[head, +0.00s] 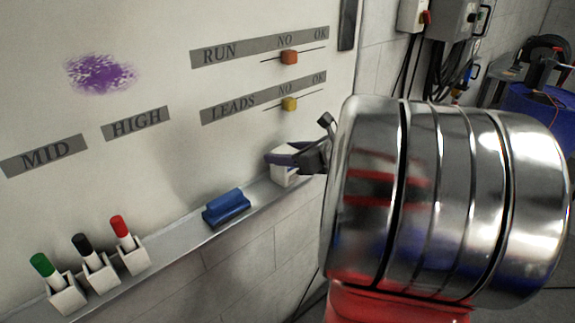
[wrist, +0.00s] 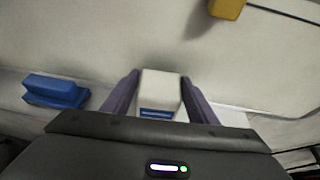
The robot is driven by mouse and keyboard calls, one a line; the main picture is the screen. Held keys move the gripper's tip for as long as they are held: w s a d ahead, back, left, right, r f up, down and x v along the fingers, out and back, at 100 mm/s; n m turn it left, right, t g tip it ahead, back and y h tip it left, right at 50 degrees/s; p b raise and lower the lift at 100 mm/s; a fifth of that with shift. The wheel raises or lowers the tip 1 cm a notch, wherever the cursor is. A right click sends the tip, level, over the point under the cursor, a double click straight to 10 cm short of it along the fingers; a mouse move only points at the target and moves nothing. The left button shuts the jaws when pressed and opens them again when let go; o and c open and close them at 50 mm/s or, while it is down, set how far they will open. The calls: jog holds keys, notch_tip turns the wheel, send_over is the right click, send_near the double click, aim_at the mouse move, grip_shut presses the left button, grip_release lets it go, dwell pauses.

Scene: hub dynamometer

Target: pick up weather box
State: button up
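The weather box is probably the small white box (head: 284,177) with a blue-striped face on the ledge at the right end of the whiteboard. It also shows in the middle of the wrist view (wrist: 160,88). My gripper (wrist: 160,76) has its two purple fingers on either side of the box, with narrow gaps showing beside it. In the head view a finger of my gripper (head: 283,160) crosses in front of the box, which hides part of it. The box appears to rest on the ledge.
A blue eraser (head: 227,207) lies on the ledge left of the box, also in the wrist view (wrist: 55,91). Several markers (head: 122,228) stand in white holders further left. The whiteboard (head: 170,140) is close behind, with orange (head: 289,57) and yellow (head: 289,104) sliders above.

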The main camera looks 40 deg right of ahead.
jog(key=c, duration=0.9)
jog(key=shift+s+r, duration=0.15)
jog(key=shift+r, duration=0.25)
jog(key=r, duration=0.6)
jog(key=shift+s+r, duration=0.25)
jog(key=shift+s, duration=0.05)
jog(key=s, duration=1.9)
jog(key=shift+d, duration=0.3)
jog(key=shift+f, duration=0.1)
